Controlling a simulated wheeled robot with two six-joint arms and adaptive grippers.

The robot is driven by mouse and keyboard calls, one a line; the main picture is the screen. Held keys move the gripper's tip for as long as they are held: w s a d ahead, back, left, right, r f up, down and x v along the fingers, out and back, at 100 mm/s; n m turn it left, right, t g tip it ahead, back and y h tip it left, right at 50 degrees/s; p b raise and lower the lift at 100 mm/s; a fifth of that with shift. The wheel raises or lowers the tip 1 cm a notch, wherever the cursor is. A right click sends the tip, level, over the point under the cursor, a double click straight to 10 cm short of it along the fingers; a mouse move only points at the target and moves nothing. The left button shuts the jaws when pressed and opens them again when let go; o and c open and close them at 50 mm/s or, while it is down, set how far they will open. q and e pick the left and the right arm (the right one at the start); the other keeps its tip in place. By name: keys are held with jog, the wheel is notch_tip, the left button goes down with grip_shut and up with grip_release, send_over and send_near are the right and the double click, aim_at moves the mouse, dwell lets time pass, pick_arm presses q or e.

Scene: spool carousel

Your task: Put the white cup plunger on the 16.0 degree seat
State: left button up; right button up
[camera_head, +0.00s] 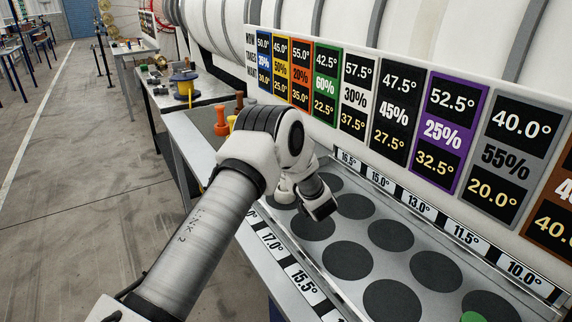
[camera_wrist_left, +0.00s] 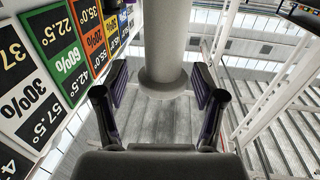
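My left arm comes in from the left in the head view and bends over the seat tray (camera_head: 322,242). Its dark gripper end (camera_head: 320,207) is folded low over the far seats, and its fingertips cannot be made out there. In the left wrist view the left gripper (camera_wrist_left: 160,82) has its two fingers spread apart. A pale cylinder with a wider rim (camera_wrist_left: 163,60) shows between them, with gaps at its sides. I cannot tell whether it is the white cup plunger or part of my arm. No white cup plunger can be clearly identified in the head view. My right gripper is out of view.
Dark round seats fill the tray, with degree labels (camera_head: 418,205) along its edges. A green piece (camera_head: 473,317) shows at the bottom edge. Orange pieces (camera_head: 221,122) stand beyond my arm. A yellow and blue spool (camera_head: 184,84) is farther back. Signs (camera_head: 400,112) line the back.

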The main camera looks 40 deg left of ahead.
pick_arm(q)
jog(key=shift+r, duration=0.1)
jog(key=shift+r, duration=0.2)
jog(key=b+v, duration=0.2)
jog(key=v, duration=1)
jog(key=shift+f, duration=0.1)
